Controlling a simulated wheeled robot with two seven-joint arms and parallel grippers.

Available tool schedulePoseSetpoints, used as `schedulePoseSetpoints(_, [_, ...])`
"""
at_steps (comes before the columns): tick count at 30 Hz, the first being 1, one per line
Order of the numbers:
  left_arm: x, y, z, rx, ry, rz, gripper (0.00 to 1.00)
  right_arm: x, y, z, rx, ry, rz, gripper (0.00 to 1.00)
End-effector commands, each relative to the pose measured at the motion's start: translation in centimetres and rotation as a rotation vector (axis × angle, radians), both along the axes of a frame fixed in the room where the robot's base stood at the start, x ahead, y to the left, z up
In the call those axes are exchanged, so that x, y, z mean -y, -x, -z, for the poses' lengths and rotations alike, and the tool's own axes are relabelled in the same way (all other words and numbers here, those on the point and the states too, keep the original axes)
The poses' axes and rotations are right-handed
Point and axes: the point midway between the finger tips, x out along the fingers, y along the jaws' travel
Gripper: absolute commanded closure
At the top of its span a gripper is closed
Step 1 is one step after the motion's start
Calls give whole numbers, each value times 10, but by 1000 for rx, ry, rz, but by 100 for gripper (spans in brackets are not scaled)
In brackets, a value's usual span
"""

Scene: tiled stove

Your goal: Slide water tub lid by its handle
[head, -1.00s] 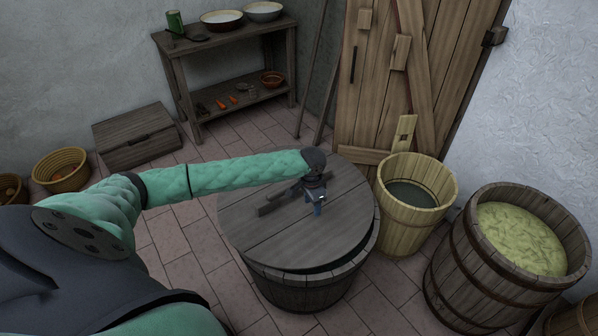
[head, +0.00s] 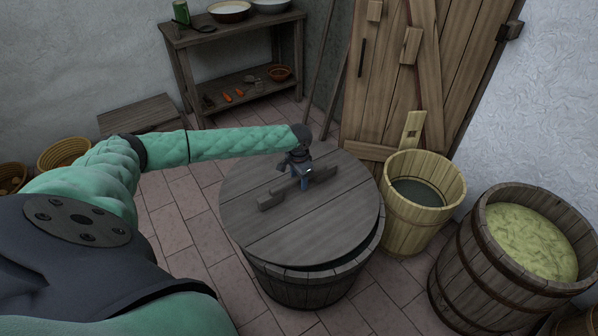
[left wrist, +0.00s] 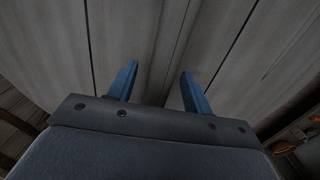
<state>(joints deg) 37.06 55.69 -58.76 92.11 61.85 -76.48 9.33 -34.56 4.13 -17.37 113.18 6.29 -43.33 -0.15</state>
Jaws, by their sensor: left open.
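The round grey wooden lid (head: 275,236) lies on the dark wooden water tub (head: 310,288). A dark crescent of opening shows along the tub's front right rim. The wooden bar handle (head: 273,200) runs diagonally across the lid. My left gripper (head: 305,183) is open at the handle, over its middle to right part, and partly hides it. I cannot tell if its fingers touch the handle. My right gripper is not in view.
A pale bucket (head: 400,222) of water stands right of the tub. A barrel (head: 465,262) with yellowish-green contents stands further right. A plank door (head: 380,110) is behind. A shelf table (head: 215,30) stands at the back left. Tiled floor (head: 195,235) is clear left of the tub.

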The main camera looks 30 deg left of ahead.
Motion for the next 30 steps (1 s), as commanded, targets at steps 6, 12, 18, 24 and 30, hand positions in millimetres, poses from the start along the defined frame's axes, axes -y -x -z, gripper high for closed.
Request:
schedulePoseSetpoints(6, [1,0,14,0,0,1,50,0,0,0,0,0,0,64])
schedulePoseSetpoints(12, [0,0,16,1,0,1,50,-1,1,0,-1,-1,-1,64])
schedulePoseSetpoints(18, [0,0,16,0,0,1,70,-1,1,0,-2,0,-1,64])
schedulePoseSetpoints(24, [0,0,16,0,0,1,100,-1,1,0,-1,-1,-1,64])
schedulePoseSetpoints(30, [0,0,16,0,0,1,100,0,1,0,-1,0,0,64])
